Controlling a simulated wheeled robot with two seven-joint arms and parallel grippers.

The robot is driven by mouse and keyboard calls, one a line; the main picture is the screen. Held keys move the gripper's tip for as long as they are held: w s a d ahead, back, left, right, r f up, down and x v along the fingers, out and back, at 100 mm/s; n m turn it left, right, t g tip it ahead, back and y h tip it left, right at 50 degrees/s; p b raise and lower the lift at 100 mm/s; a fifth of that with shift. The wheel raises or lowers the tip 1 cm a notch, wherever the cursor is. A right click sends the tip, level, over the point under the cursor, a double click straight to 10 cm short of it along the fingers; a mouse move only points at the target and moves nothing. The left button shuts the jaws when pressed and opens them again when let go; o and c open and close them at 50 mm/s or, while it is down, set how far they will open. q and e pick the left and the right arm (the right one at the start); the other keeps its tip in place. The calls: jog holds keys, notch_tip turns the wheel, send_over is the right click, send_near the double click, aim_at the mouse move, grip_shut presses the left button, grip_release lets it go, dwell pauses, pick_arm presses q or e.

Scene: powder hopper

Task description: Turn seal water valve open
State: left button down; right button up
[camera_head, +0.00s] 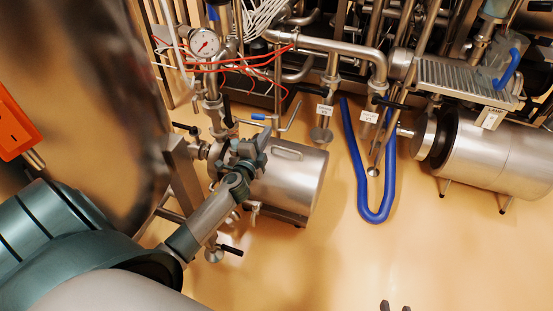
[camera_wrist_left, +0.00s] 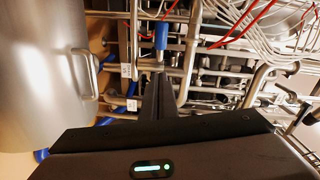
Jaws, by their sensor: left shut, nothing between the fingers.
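A valve with a blue lever handle (camera_head: 258,116) sits on thin pipework above the steel motor housing in the head view. I take it as the seal water valve, though no readable label confirms it. In the left wrist view a blue handle (camera_wrist_left: 161,36) stands upright just beyond my fingertips. My left gripper (camera_head: 262,148) is just below the lever in the head view. Its dark fingers (camera_wrist_left: 160,85) are shut together and empty; contact with the handle cannot be told. My right gripper (camera_head: 395,306) shows only two separated dark fingertips at the bottom edge, with nothing visible between them.
A steel cylindrical housing (camera_head: 295,180) lies beside my left gripper. A pressure gauge (camera_head: 204,43) and red cables (camera_head: 245,68) are above left. A blue hose (camera_head: 362,190) hangs to the right. The floor (camera_head: 340,255) is clear.

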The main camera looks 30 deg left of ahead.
pick_arm(q)
jog(key=d+n+y, duration=0.2)
jog(key=d, duration=0.4)
jog(key=r+v, duration=0.1)
jog(key=v, duration=0.7)
jog(key=shift+s+d+r+m+g, duration=0.2)
jog(key=shift+d+m+g, duration=0.1)
jog(key=shift+d, duration=0.05)
